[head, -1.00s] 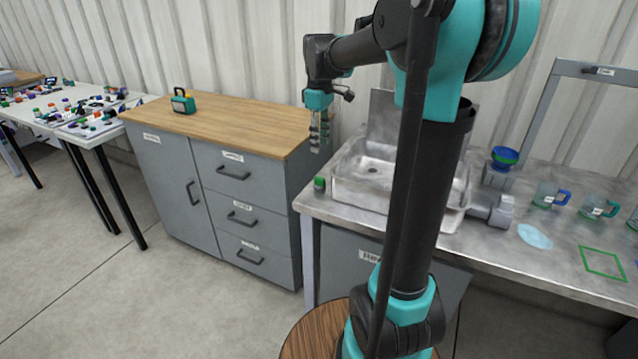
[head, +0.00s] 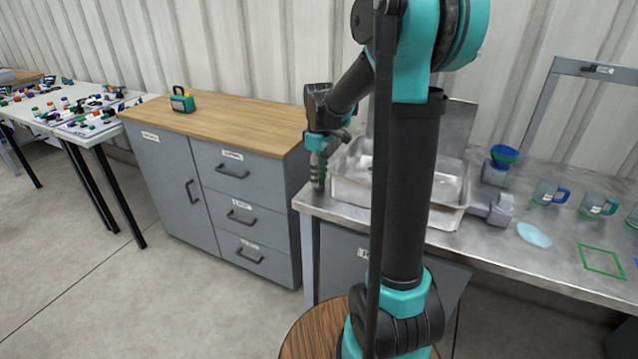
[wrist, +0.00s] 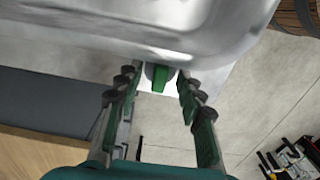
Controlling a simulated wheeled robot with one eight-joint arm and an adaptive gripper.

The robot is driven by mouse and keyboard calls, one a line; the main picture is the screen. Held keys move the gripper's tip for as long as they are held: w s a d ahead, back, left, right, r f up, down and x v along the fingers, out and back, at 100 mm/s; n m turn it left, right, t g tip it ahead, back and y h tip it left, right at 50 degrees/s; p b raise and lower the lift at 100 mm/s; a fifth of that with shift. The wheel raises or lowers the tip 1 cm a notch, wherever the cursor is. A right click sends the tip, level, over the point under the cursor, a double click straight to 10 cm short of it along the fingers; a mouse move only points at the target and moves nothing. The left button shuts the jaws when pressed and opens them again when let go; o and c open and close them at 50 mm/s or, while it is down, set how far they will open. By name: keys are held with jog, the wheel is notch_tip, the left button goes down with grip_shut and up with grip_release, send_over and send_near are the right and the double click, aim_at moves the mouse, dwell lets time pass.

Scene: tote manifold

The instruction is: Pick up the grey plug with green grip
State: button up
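The plug's green grip (wrist: 161,77) shows in the wrist view between the tips of my gripper, below the basin's rim. My gripper (head: 318,186) is at the left front corner of the metal counter (head: 350,213), pointing down. In the wrist view its two fingers are spread apart, with a gap on each side of the green grip. In the head view my gripper hides the plug.
The metal sink basin (head: 346,187) stands close to the right of my gripper. The wooden-topped drawer cabinet (head: 235,122) is close on the left. A bowl stack (head: 504,155) and mugs stand farther right on the counter.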

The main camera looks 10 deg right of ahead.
jog(key=shift+f, duration=0.1)
jog(key=shift+c, duration=0.5)
grip_shut()
